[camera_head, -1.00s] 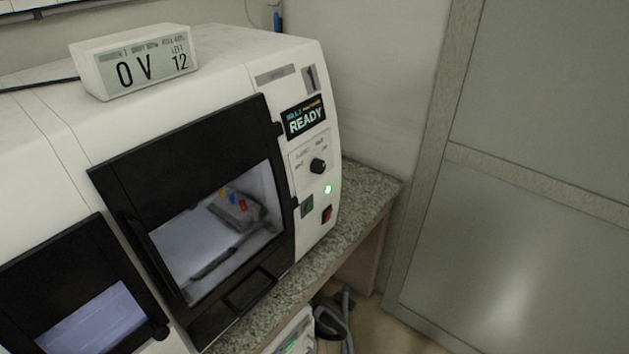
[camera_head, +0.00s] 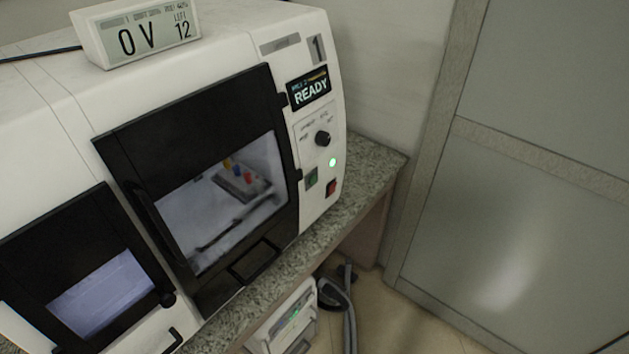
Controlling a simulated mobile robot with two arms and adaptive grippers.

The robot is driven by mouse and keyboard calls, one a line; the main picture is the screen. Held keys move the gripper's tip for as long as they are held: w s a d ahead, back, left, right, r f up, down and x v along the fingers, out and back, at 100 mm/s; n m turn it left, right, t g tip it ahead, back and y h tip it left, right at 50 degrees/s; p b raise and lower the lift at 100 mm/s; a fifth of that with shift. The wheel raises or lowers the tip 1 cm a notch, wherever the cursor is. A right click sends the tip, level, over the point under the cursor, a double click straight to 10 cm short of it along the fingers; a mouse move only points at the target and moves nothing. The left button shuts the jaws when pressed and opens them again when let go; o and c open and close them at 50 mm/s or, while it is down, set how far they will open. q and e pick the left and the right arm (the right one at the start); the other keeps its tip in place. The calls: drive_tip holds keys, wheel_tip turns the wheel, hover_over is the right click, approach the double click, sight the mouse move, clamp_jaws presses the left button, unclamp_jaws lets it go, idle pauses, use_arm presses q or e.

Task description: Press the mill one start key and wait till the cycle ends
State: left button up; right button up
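Mill one (camera_head: 317,52) is a white machine marked "1" on a granite counter. Its display (camera_head: 310,90) reads READY. Below the display are a black knob (camera_head: 322,138), a lit green lamp (camera_head: 332,162), a green key (camera_head: 311,178) and a red switch (camera_head: 331,188). Its black-framed door (camera_head: 190,122) is shut. Through the window I see a grey block (camera_head: 240,183) with small blue, yellow and red parts. Neither of my grippers is in view.
A second machine's dark door (camera_head: 60,225) stands at the left. A small display box (camera_head: 138,35) on top reads "0 V" and "LEFT 12". Below the granite counter (camera_head: 370,165) are a white unit (camera_head: 285,318) and a grey hose (camera_head: 349,315). A grey panelled door (camera_head: 530,200) fills the right.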

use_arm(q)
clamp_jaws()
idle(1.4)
